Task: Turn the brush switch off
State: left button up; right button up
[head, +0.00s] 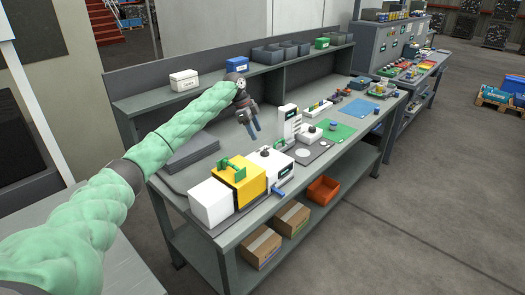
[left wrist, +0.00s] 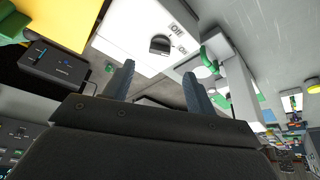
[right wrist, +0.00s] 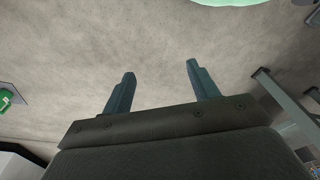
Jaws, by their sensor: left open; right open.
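A black rotary knob (left wrist: 160,45) sits on a white box (left wrist: 132,28) in the left wrist view, with the labels Off and On beside it. I cannot tell for sure which label the knob points to. In the head view the white box (head: 284,170) is at the right end of a white and yellow machine, and the dark knob is small on its top. My left gripper (head: 252,132) is open and empty, above and behind the machine, apart from the knob. My right gripper (right wrist: 156,85) is open and empty over bare floor, and is not in the head view.
A yellow block (head: 240,187) with a green handle stands left of the white box. A tall white unit (head: 289,122) and a green mat (head: 338,131) are to the right. Bins line the back shelf (head: 215,87).

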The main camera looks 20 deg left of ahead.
aim_at(262, 153)
pick_arm(q)
jog(key=shift+p+x, duration=1.55)
jog(key=shift+x, duration=2.45)
pick_arm(e)
notch_tip(262, 153, down, 6)
jog(key=s+d, duration=0.1)
jog(key=d, duration=0.1)
jog(key=shift+s+f+t, duration=0.25)
jog(key=shift+s+t, duration=0.05)
jog(key=shift+s, duration=0.05)
pick_arm(q)
jog(key=shift+c, duration=0.5)
pick_arm(e)
jog(key=shift+d, duration=0.1)
pick_arm(q)
jog(key=c, duration=0.9)
pick_arm(e)
jog(key=shift+d, duration=0.1)
